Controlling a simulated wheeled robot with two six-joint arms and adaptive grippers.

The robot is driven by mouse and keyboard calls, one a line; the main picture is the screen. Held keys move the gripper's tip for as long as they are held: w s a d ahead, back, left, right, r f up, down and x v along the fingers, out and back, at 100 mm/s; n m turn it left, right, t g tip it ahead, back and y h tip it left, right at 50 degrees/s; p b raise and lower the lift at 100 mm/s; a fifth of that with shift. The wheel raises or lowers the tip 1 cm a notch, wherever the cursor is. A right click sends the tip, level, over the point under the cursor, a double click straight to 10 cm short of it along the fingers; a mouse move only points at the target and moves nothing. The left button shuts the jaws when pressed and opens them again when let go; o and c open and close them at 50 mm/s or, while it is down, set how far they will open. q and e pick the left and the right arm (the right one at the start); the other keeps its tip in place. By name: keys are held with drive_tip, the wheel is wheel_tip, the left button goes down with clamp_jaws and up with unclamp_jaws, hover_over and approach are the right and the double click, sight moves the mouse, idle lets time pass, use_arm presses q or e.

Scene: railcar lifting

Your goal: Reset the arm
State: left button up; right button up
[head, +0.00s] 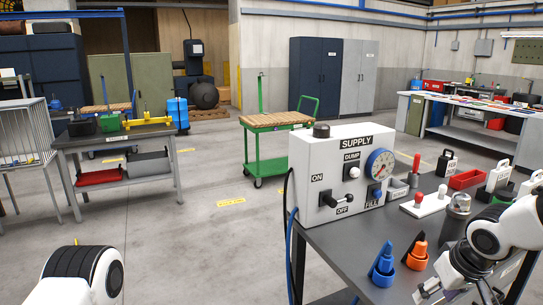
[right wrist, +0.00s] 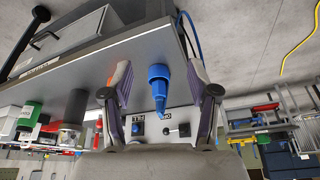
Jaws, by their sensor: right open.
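My right gripper (head: 450,288) is over the near right part of the grey workbench (head: 335,240) in the head view, beside the blue and orange nozzle-like pieces. In the right wrist view its two fingers (right wrist: 160,92) stand apart, with nothing gripped. The blue pointed piece (head: 383,262) stands in a blue ring holder on the bench. It also shows in the right wrist view (right wrist: 158,82), in line with the gap between the fingers. My left arm shows only as a white and black link at the lower left; its gripper is out of view.
A white supply box (head: 340,175) with a gauge and switches stands at the bench's back left. The orange piece (head: 416,250), a red bin (head: 465,179) and several white containers share the bench. Open floor (head: 220,245) lies left of it.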

wheel_tip(320, 180, down, 8)
drive_tip(key=g, duration=0.2)
drive_tip(key=s+a+f+m+g, duration=0.1)
drive_tip(key=s+a+f+g, duration=0.3)
drive_tip(key=s+f, duration=0.95)
drive_tip(key=s+a+f+g, duration=0.2)
drive_tip(key=s+a+f, duration=0.4)
drive_tip(key=s+f, duration=0.8)
drive_tip(key=w+t, duration=0.2)
drive_tip(key=w+d+r+t, duration=0.1)
drive_tip(key=shift+w, duration=0.15)
